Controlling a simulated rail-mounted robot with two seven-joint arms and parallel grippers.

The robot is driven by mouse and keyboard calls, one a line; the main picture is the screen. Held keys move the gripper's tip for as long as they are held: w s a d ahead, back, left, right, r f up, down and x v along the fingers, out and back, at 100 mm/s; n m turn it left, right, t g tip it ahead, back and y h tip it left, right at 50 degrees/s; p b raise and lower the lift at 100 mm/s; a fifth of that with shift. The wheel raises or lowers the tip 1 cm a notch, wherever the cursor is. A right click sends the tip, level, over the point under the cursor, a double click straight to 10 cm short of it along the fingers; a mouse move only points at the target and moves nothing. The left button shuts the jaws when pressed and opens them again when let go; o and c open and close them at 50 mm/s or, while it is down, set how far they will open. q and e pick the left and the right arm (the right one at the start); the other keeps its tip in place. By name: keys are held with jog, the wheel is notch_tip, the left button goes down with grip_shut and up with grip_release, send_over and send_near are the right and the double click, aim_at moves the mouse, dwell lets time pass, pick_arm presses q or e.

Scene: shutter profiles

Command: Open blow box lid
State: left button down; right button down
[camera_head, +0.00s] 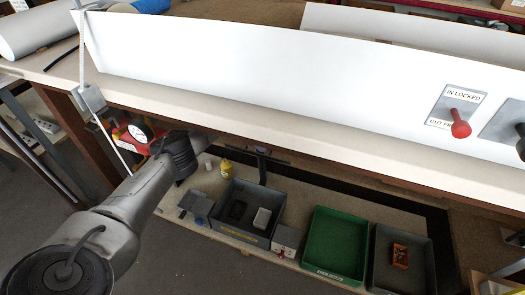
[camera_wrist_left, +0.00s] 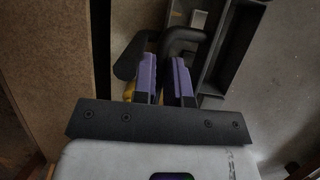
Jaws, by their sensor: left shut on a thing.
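My left arm comes in from the lower left in the head view, and its wrist (camera_head: 180,155) reaches to the front edge of the bench. The fingers are hidden there. In the left wrist view my left gripper (camera_wrist_left: 168,72) has two purple-lined fingers close together, shut on a black bent bar (camera_wrist_left: 186,36) that looks like a handle. Most of the gripped part is hidden between the fingers. I cannot make out the blow box or its lid for certain, nor whether the lid is open. My right gripper is not in view.
The bench (camera_head: 300,146) carries a long white panel with a red-knobbed switch (camera_head: 460,126). Below stand a grey bin (camera_head: 228,228), a green bin (camera_head: 335,245) and another dark bin (camera_head: 420,270). Floor is clear in front.

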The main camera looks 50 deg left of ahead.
pick_arm(q)
jog(key=shift+a+f, duration=0.1)
jog(key=shift+f, duration=0.2)
